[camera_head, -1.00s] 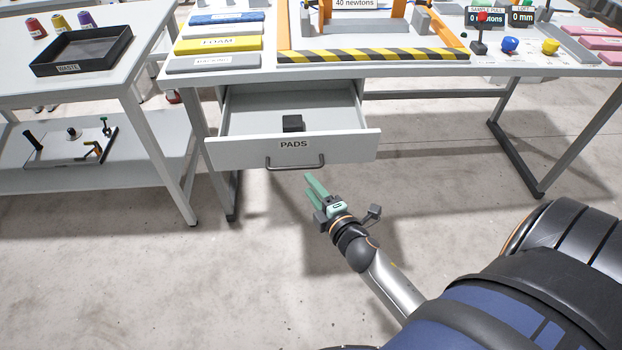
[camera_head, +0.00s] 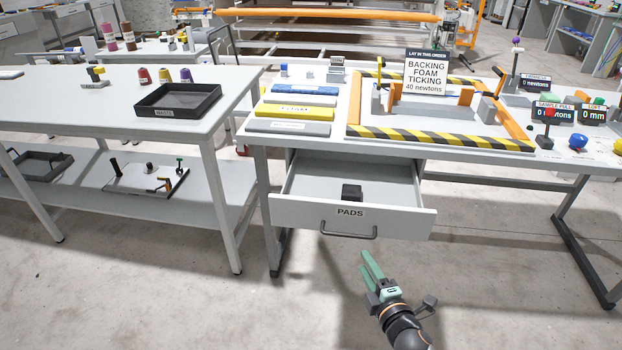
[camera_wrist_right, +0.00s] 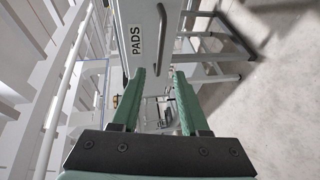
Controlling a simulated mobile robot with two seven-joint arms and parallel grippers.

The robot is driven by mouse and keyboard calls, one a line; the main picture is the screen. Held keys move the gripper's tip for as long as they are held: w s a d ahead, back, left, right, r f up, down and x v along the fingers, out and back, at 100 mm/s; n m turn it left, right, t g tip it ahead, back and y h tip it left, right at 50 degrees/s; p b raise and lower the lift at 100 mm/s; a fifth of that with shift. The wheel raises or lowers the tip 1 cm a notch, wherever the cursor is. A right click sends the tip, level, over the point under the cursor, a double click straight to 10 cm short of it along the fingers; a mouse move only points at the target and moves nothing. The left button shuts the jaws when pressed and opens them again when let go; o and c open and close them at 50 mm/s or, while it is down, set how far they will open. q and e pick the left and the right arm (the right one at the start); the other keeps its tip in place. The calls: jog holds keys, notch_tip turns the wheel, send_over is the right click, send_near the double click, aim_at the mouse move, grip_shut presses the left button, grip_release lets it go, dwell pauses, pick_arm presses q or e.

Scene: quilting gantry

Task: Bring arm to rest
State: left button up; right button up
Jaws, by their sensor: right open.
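My right gripper (camera_head: 372,270) has green fingers and hangs over the floor, in front of and below the open PADS drawer (camera_head: 412,222). Its fingers point toward the drawer and hold nothing. In the right wrist view the two green fingers (camera_wrist_right: 156,100) stand apart with an empty gap. The drawer front (camera_wrist_right: 137,25) shows beyond them, with its handle (camera_wrist_right: 161,32) close by. The gripper appears apart from the handle. A dark block (camera_head: 352,193) lies inside the drawer. My left gripper is not in view.
The work table carries grey, yellow and blue slabs (camera_head: 293,113) and a striped frame (camera_head: 440,139). At left, a second table (camera_head: 100,110) holds a black WASTE tray (camera_head: 205,108) and spools (camera_head: 164,75). Bare floor (camera_head: 180,300) lies in front of both tables.

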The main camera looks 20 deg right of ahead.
jog(key=s+a+f+m+g+y+p, duration=0.2)
jog(key=s+a+m, duration=0.4)
jog(key=s, duration=0.3)
jog(key=s+a+f+m+g+y+p, duration=0.2)
jog(key=s+a+m+g+p, duration=0.2)
jog(key=s+a+m+p, duration=0.2)
jog(key=s+a+m, duration=0.1)
jog(key=s, duration=0.1)
jog(key=shift+s+a+m+g, duration=0.3)
jog(key=shift+s+a, duration=0.1)
